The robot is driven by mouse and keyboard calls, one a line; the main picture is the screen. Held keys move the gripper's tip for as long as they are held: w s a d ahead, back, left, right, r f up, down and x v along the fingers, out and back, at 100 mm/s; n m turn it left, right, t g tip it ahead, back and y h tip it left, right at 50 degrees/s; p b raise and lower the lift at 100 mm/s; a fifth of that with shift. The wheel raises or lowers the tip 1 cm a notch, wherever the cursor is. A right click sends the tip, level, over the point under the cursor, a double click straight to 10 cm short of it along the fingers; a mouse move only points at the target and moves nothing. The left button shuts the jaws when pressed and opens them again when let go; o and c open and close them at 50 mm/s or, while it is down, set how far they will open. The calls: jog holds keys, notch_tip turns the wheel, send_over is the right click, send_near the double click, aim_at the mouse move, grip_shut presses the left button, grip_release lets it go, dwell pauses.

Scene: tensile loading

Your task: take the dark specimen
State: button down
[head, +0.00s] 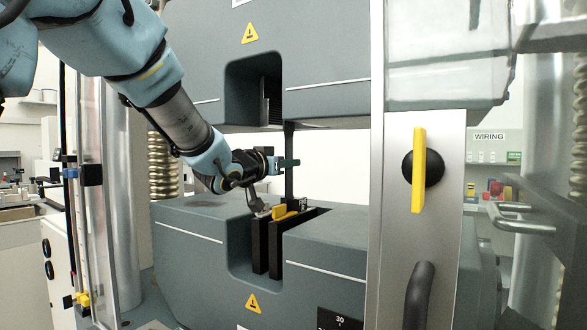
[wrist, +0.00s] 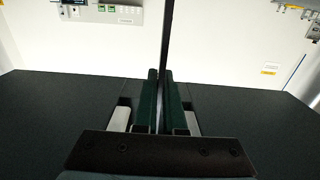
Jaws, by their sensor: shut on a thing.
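The dark specimen (head: 289,143) is a thin upright strip between the upper and lower blocks of the testing machine. My gripper (head: 288,163) reaches in from the left and is shut on the specimen around its middle. In the wrist view, the specimen (wrist: 167,38) stands as a narrow dark bar between the green finger pads of my gripper (wrist: 162,98). The specimen's top end is close to the upper block (head: 310,60). Its lower end goes down to the slot of the lower block (head: 190,245), and I cannot tell whether it is clamped there.
A yellow piece (head: 283,212) sits by the black jaw plates (head: 260,245) in the lower slot. At the right is a metal post with a yellow-handled knob (head: 419,170). A clear guard and column (head: 100,200) stand at the left. A bench with coloured bins (head: 497,188) is behind.

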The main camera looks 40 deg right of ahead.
jog(key=shift+b+v, duration=0.4)
jog(key=shift+v, duration=1.65)
jog(key=p+v, duration=0.1)
jog(key=v, duration=1.9)
dwell(0.7)
jog(key=shift+r, duration=0.1)
